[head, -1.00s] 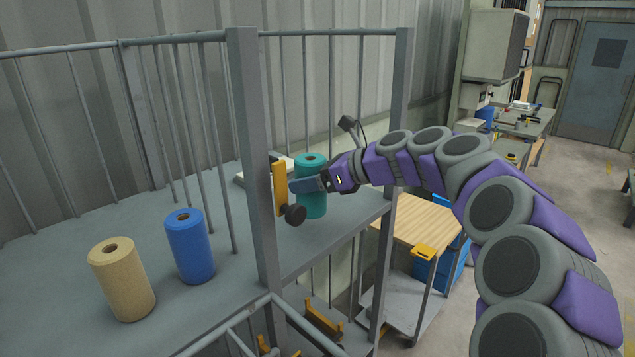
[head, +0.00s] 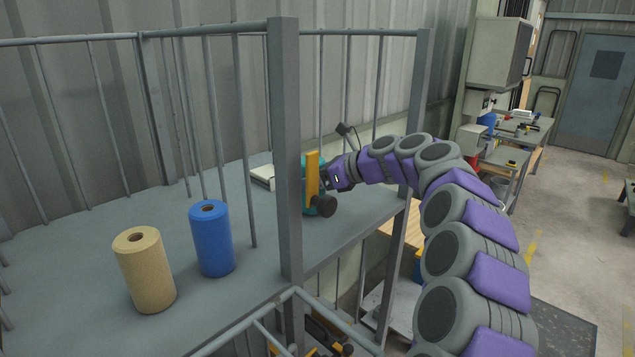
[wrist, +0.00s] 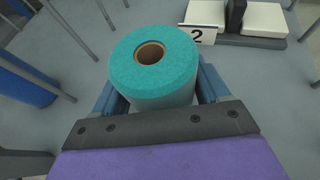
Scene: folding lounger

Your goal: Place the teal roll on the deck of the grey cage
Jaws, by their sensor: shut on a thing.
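The teal roll (wrist: 172,68) stands upright between the two blue fingers of my gripper (wrist: 160,92) in the wrist view. The fingers are shut on its sides. In the head view the roll (head: 308,160) is mostly hidden behind a yellow latch, and my gripper (head: 322,180) is partly hidden there too. The grey cage's deck (head: 90,250) spreads out below and around the roll. I cannot tell whether the roll's base touches the deck.
A blue roll (head: 212,240) and a tan roll (head: 146,272) stand on the deck to the left. A grey post (head: 288,150) and the yellow latch (head: 313,182) with a black knob stand in front. A white item marked 2 (wrist: 200,33) lies beyond the roll.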

